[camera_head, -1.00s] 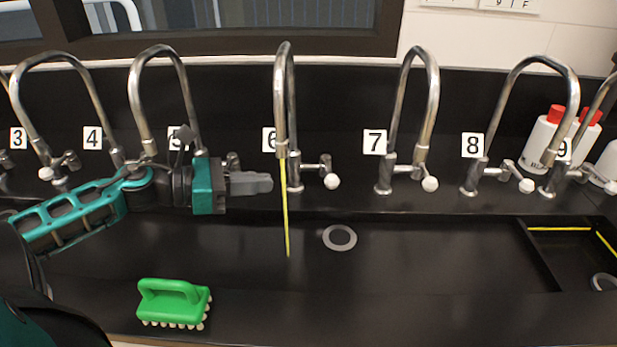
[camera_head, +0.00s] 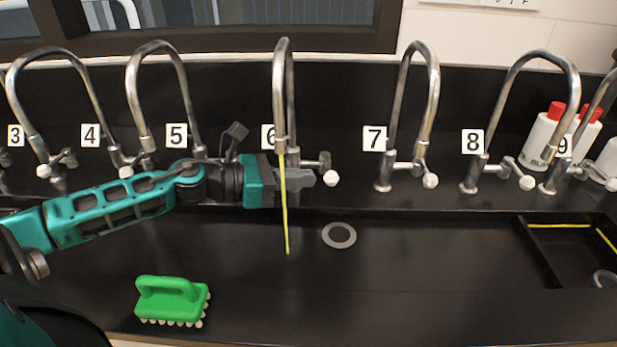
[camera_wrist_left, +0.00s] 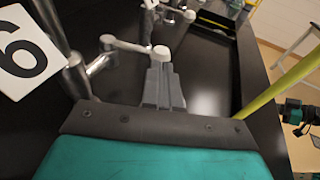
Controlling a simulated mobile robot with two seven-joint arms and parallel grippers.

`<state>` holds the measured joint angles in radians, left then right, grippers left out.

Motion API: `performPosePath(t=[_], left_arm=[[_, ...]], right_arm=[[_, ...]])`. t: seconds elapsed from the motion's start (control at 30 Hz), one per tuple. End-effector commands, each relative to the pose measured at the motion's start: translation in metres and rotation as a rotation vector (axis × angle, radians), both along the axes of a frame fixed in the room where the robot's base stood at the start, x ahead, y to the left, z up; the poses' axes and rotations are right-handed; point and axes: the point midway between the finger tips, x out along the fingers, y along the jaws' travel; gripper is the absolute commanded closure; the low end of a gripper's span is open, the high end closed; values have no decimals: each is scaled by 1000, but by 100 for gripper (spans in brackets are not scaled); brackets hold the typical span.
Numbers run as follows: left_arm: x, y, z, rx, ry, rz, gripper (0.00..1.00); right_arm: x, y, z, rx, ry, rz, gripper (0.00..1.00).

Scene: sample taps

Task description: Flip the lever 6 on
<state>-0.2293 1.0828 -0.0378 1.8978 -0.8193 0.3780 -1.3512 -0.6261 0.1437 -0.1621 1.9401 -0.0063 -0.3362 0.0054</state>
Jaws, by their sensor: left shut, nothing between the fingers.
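Tap 6 (camera_head: 280,95) is a tall curved chrome spout with a yellow stream or rod (camera_head: 285,215) hanging straight down from its mouth. Its lever with a white knob (camera_head: 331,178) points right; in the left wrist view the knob (camera_wrist_left: 161,51) shows just beyond my fingertips. The label 6 (camera_wrist_left: 20,50) is at the left of that view. My left gripper (camera_head: 306,178) is shut and empty, reaching behind the yellow line, its tips close to the knob. I cannot tell whether they touch.
Tap 5 (camera_head: 140,95) and tap 7 (camera_head: 432,95) stand on either side, with more taps beyond. A green brush (camera_head: 172,300) lies at the front left. A round drain (camera_head: 339,235) is in the black sink. Red-capped bottles (camera_head: 545,135) stand at the right.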

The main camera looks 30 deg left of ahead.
Motion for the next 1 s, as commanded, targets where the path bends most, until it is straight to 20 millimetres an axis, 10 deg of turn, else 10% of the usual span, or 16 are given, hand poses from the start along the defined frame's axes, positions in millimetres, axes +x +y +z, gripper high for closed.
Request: performPosePath(t=[1.0], left_arm=[[17,-10,-3,-1,1,10,100]], right_arm=[[0,1,3,1,-1,1,100]])
